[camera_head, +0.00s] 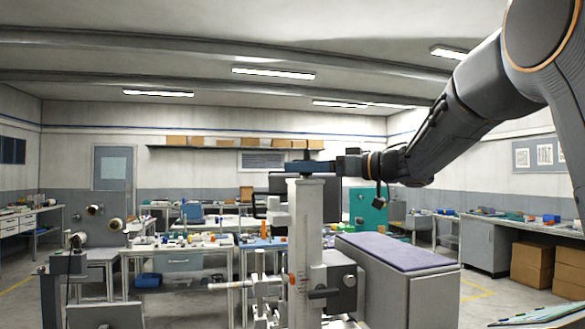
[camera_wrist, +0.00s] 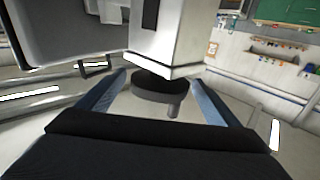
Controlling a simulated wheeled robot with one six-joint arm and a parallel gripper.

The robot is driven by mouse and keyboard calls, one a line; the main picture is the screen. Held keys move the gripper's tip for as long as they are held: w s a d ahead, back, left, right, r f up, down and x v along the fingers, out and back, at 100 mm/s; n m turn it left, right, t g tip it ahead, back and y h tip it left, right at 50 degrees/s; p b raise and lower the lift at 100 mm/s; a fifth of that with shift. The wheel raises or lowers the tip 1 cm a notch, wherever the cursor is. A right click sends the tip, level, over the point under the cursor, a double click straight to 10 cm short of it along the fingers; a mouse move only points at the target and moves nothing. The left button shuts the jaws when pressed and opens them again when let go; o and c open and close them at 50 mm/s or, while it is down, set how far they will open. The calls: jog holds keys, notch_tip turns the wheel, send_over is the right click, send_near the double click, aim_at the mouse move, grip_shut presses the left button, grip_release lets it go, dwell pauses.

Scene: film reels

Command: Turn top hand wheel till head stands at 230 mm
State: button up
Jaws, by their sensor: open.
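The white column (camera_head: 307,225) of the stand rises in the middle of the head view. The top hand wheel (camera_wrist: 158,84), a dark disc with a short handle peg (camera_wrist: 172,111), sits on the column's end in the wrist view. My gripper (camera_head: 306,167) is at the column's top, with its blue fingers open. In the wrist view the fingers lie on either side of the wheel, with a visible gap to it. The head view largely hides the wheel behind the fingers. A head with an orange mark (camera_head: 292,279) is on the lower column; its scale reading is too small to read.
A grey cabinet with a purple top (camera_head: 395,247) stands right of the column. A metal rod assembly (camera_head: 256,284) sticks out left of it. A spool stand (camera_head: 97,225) is farther left. Cluttered benches (camera_head: 180,250) lie behind. The air above the column is open.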

jog(key=p+x, duration=0.1)
jog(key=x, duration=0.4)
jog(key=shift+d, duration=0.1)
jog(key=c, duration=1.1)
jog(key=shift+o, duration=0.2)
jog(key=shift+m+t, duration=0.3)
jog(key=shift+t, duration=0.1)
